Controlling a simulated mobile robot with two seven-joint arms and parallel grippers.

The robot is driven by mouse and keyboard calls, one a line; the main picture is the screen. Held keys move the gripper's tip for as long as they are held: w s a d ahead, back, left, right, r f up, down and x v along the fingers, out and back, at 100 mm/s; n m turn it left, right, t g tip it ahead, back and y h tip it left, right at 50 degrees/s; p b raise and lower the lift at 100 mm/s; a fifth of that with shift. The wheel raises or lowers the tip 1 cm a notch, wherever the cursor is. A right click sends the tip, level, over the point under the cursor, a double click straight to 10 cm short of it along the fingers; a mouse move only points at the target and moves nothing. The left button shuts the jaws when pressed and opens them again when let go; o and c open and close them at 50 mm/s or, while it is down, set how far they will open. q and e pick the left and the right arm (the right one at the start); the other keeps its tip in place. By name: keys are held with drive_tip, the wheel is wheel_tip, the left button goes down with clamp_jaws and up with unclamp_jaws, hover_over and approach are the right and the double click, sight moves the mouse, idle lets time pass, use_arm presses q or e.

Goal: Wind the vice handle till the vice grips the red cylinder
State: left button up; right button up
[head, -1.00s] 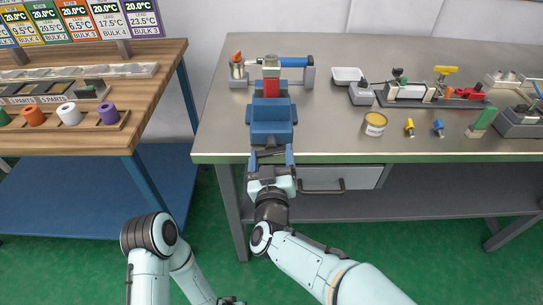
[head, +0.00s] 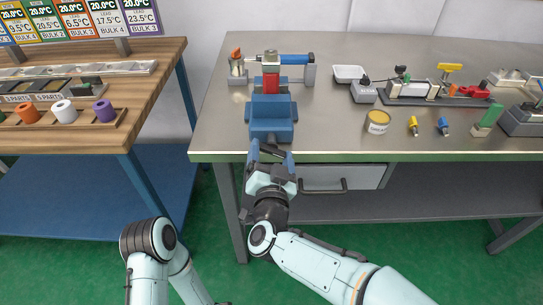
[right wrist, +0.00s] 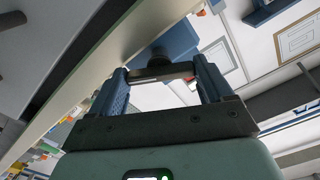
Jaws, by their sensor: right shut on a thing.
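The blue vice (head: 271,115) sits at the front edge of the steel bench. The red cylinder (head: 271,80) stands upright at its back, by the jaws; I cannot tell whether a gap is left around it. My right gripper (head: 270,152) is in front of the vice, below the bench edge, rolled to a tilt. In the right wrist view its two blue fingers are shut on the dark bar of the vice handle (right wrist: 160,72), which runs between them. In the head view the handle is mostly hidden by the fingers. My left gripper is out of view.
Behind the vice stands a fixture with a blue rod (head: 294,57). To the right are a white tray (head: 349,73), a yellow tin (head: 378,121), small yellow and blue parts and a toggle-clamp fixture (head: 436,92). A drawer (head: 342,177) is under the bench. A wooden table (head: 150,90) stands left.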

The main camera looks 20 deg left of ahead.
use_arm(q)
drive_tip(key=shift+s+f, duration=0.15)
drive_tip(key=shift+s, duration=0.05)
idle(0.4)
use_arm(e)
drive_tip(key=o, duration=1)
drive_tip(key=shift+c, duration=0.2)
use_arm(q)
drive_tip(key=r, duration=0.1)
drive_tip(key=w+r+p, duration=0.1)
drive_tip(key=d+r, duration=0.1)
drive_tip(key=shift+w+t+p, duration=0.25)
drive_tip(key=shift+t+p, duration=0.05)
drive_tip(key=shift+p, duration=0.1)
use_arm(e)
drive_tip(key=v, duration=1.3)
drive_tip(key=shift+s, duration=0.2)
